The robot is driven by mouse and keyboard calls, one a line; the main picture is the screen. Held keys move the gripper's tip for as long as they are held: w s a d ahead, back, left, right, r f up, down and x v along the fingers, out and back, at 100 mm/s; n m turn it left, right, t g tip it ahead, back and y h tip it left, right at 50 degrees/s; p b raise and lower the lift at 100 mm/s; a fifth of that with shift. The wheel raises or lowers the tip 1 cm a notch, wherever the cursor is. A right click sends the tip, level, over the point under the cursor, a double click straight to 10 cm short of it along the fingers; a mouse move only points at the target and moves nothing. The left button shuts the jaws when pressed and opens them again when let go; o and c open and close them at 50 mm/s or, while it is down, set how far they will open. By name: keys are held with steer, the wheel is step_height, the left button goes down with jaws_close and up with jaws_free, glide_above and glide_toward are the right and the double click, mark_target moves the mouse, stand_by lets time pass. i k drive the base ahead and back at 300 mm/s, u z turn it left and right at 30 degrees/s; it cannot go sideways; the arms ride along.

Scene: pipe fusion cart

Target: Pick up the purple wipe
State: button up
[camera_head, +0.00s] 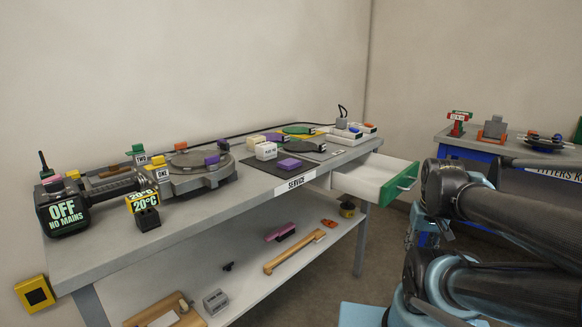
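A small flat purple piece (289,164), which looks like the purple wipe, lies on a dark mat (262,177) on the workbench, behind the SERVICE label. Other purple pieces also show on the bench: one (212,160) on the round grey device and one (274,137) farther back, so which is the wipe is not certain from shape alone. My arm's dark and light-blue links fill the right side, apart from the bench objects. My gripper cannot be made out in this view.
An open drawer (372,180) with a green front sticks out at the bench's right end. White boxes (265,151) and a dark disc (306,147) stand near the mat. A lower shelf (248,284) holds a pinkish-purple brush (280,232) and a wooden-handled tool (293,252).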

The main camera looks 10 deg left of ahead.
mark_target(289, 165)
steer(key=k, duration=1.2)
steer(key=u, duration=0.55)
steer(key=i, duration=0.7)
steer(key=u, duration=0.25)
